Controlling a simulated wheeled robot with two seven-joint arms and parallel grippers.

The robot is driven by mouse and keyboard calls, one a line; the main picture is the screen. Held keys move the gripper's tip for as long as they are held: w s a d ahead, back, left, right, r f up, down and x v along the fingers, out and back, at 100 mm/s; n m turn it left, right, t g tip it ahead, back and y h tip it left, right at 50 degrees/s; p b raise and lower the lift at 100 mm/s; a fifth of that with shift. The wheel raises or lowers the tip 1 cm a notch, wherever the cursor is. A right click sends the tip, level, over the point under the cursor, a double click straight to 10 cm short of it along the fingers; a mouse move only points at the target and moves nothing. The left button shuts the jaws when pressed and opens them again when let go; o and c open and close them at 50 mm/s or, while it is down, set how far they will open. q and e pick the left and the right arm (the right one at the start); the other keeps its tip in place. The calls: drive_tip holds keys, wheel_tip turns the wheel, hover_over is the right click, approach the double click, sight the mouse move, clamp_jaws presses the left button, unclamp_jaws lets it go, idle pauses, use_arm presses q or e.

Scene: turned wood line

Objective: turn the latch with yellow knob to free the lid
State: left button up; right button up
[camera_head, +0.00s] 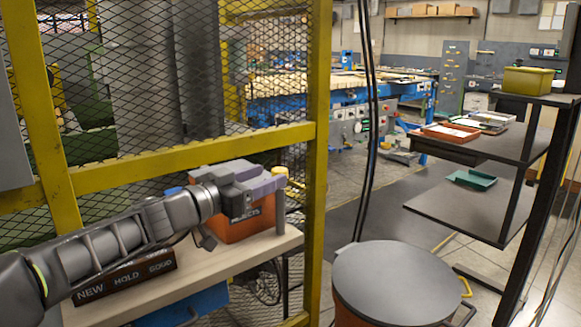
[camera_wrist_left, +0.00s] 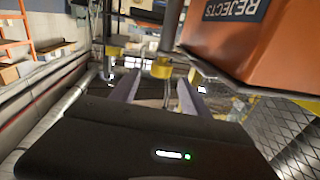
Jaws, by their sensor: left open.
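The yellow knob (camera_head: 281,172) of the latch is at the box's right end; in the left wrist view the knob (camera_wrist_left: 162,68) appears in line with the gap between my fingertips. My left gripper (camera_head: 268,183) is open beside the box's right end. I cannot tell whether a finger touches the knob. My right gripper is not in view.
A yellow-framed mesh guard (camera_head: 318,150) stands around the bench (camera_head: 285,242). A dark sign reading NEW, HOLD, GOOD (camera_head: 125,277) lies along the bench front under my left arm. A round grey-topped drum (camera_head: 400,280) and dark shelves (camera_head: 470,205) stand to the right.

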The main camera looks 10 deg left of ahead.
sight(285, 169)
use_arm(q)
drive_tip(key=shift+p+x, duration=1.15)
drive_tip(key=shift+x, duration=2.8)
drive_tip(key=shift+f, duration=0.1)
drive_tip(key=shift+c, duration=0.5)
clamp_jaws()
